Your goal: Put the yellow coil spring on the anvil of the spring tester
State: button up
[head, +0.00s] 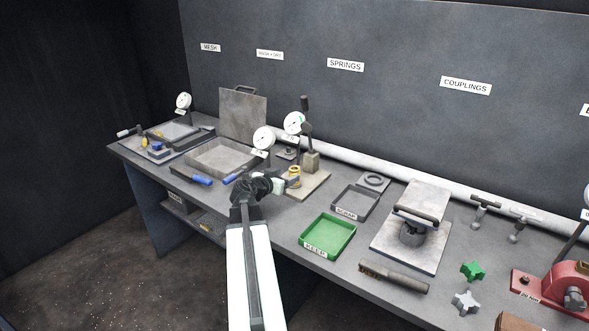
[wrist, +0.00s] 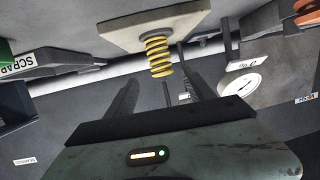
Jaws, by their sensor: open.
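The yellow coil spring (head: 293,170) shows near the beige base plate (head: 312,184) of the lever press with a dial, which looks like the spring tester (head: 310,160). In the wrist view, which appears upside down, the spring (wrist: 158,55) overlaps the edge of a beige plate (wrist: 115,28); whether it rests on it I cannot tell. My gripper (head: 278,184) is just left of the plate in the head view. In the wrist view its open fingers (wrist: 163,88) lie on either side of the spring's line, with the spring beyond the tips. I cannot make out the anvil clearly.
A grey SCRAP tray (head: 355,204) and a green KEEP tray (head: 328,236) lie to the right on the bench. A dial gauge (head: 264,139) stands behind my gripper. A grey pan (head: 220,158) and blue-handled tools (head: 195,178) are to the left.

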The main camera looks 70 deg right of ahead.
jog(key=v, duration=0.4)
jog(key=shift+a+p, duration=0.1)
jog(key=shift+p, duration=0.25)
